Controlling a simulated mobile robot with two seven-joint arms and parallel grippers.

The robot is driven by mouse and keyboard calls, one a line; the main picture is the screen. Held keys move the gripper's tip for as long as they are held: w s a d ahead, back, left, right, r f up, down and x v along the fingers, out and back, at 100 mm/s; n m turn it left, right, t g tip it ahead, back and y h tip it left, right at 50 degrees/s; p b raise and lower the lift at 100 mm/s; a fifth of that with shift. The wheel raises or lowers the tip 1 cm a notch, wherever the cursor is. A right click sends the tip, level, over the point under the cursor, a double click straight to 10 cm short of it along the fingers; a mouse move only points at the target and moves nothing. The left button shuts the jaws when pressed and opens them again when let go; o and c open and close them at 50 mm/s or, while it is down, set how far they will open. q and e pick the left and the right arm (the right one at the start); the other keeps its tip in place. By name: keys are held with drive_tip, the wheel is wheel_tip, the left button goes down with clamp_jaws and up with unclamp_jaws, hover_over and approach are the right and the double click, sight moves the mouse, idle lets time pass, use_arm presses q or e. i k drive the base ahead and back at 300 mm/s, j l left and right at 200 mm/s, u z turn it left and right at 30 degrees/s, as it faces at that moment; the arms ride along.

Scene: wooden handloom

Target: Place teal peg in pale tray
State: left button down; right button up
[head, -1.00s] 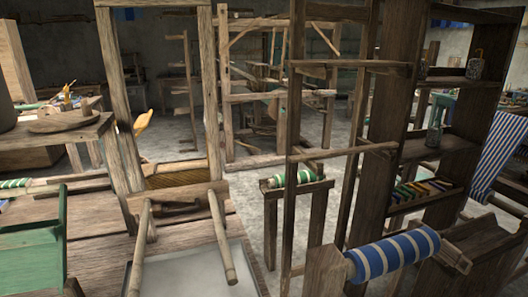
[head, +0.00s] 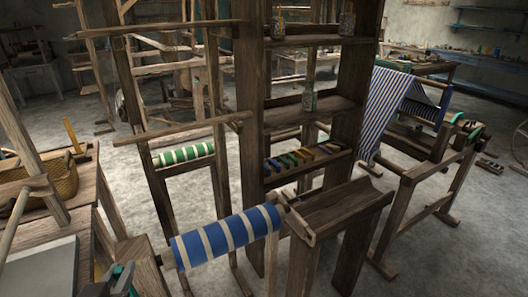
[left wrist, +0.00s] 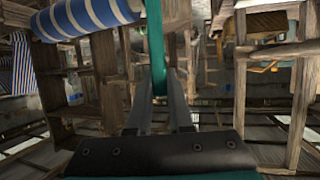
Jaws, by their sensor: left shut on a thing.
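The teal peg (left wrist: 155,42) stands long and narrow between the fingers of my left gripper (left wrist: 160,88) in the left wrist view. The gripper is shut on it. In the head view my left gripper (head: 114,279) shows only partly at the bottom edge, dark with teal patches; I cannot tell peg from gripper there. A flat pale grey thing with a light edge (head: 42,270), which may be the pale tray, lies on the wooden bench at the lower left, left of the gripper and cut by the frame. My right gripper is out of view.
A blue-and-white striped roll (head: 226,237) lies close right of my left gripper. A wooden shelf (head: 318,112) holds jars and several coloured pieces. A green-and-white roll (head: 184,154) sits behind. A wicker basket (head: 60,178) stands on the bench. Upright posts crowd the middle.

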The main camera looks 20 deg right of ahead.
sight(317, 154)
drive_tip(key=i+l+z, duration=0.1)
drive_tip(key=l, duration=0.35)
drive_tip(key=i+l+z, duration=0.1)
drive_tip(key=l, duration=0.3)
drive_tip(key=i+l, duration=0.2)
drive_tip(key=l, duration=0.2)
drive_tip(key=i+l+z, duration=0.15)
drive_tip(key=l, duration=0.25)
drive_tip(key=i+l+z, duration=0.15)
drive_tip(key=i+l, duration=0.15)
drive_tip(key=i+l+z, duration=0.1)
drive_tip(key=i, duration=0.35)
drive_tip(key=i+l+z, duration=0.15)
drive_tip(key=i+l, duration=0.2)
drive_tip(key=i+j, duration=0.1)
drive_tip(key=i, duration=0.15)
